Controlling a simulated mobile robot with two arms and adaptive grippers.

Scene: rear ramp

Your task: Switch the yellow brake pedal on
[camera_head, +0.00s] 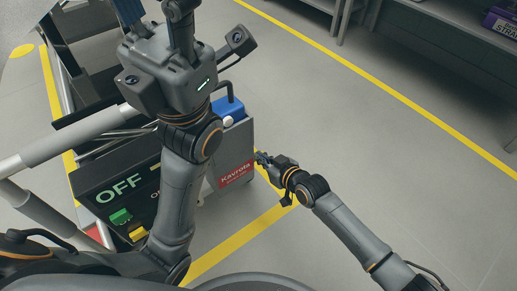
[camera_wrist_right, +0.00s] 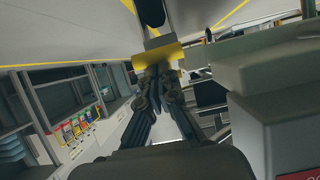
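The yellow brake pedal (camera_head: 137,232) sits low on the dark front of the cart, just right of a green pedal (camera_head: 120,216). A large white OFF marks the panel (camera_head: 95,182); other lettering is partly hidden by my left arm. My right gripper (camera_head: 262,158) is beside the cart's right side, apart from the yellow pedal. In the right wrist view its fingertips (camera_wrist_right: 157,72) come together with nothing clearly between them. A yellow piece shows just beyond them; I cannot tell what it is or whether they touch. My left gripper (camera_head: 153,12) is raised, fingers spread, tips cut off.
The grey cart wall (camera_head: 236,150) bears a red Kavrola label (camera_head: 237,174), with a blue item (camera_head: 228,108) on top. Yellow floor lines (camera_head: 400,97) run around the cart. Shelving (camera_head: 440,20) stands at the upper right. The floor right of the cart is clear.

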